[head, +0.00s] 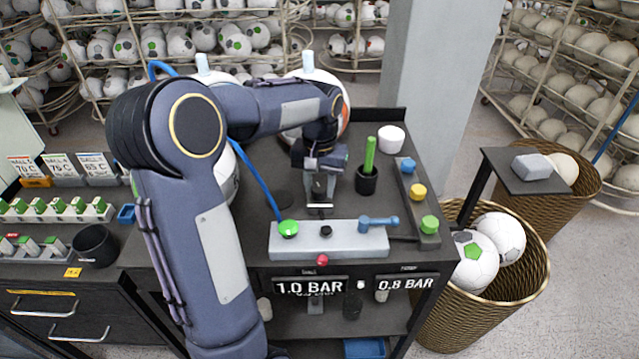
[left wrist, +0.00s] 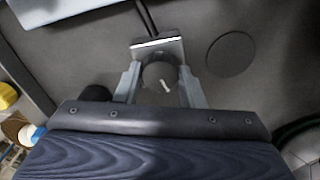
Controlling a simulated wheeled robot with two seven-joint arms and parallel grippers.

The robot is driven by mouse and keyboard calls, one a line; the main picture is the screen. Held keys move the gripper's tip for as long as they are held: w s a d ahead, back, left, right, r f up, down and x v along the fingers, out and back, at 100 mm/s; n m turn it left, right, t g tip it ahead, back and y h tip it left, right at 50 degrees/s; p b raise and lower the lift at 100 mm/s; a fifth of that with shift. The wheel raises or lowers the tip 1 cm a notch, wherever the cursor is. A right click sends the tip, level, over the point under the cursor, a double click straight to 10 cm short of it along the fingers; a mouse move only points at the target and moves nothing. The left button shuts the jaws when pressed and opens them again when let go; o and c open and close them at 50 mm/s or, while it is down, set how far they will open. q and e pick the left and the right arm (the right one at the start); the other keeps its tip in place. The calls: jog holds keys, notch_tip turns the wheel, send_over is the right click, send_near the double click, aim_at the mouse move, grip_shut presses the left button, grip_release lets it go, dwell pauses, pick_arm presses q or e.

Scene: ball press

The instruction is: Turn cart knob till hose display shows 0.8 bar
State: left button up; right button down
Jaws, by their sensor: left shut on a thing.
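My left gripper (head: 320,192) reaches down onto the cart top. In the left wrist view its two grey fingers (left wrist: 159,78) are closed on either side of a dark round knob (left wrist: 151,72), touching it. The knob has a short white mark pointing toward its lower right in that view. A small block with a white edge (left wrist: 158,42) stands beside the knob. On the cart front, the left display (head: 310,287) reads 1.0 BAR and the right display (head: 405,284) reads 0.8 BAR; their small labels are too blurred to read. My right gripper does not show.
A grey valve block (head: 345,247) with a green button and blue lever lies at the cart's front. A dark cup (head: 367,182) with a green stick, a white cup (head: 391,139) and a strip of coloured buttons (head: 419,205) stand right of the gripper. A blue hose (head: 257,178) runs beside my arm.

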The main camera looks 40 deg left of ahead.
aim_at(320, 187)
pick_arm(q)
jog(key=o, duration=1)
jog(key=shift+r, duration=0.1)
notch_tip(320, 187, up, 8)
jog(key=shift+f, duration=0.25)
jog(key=shift+r, duration=0.1)
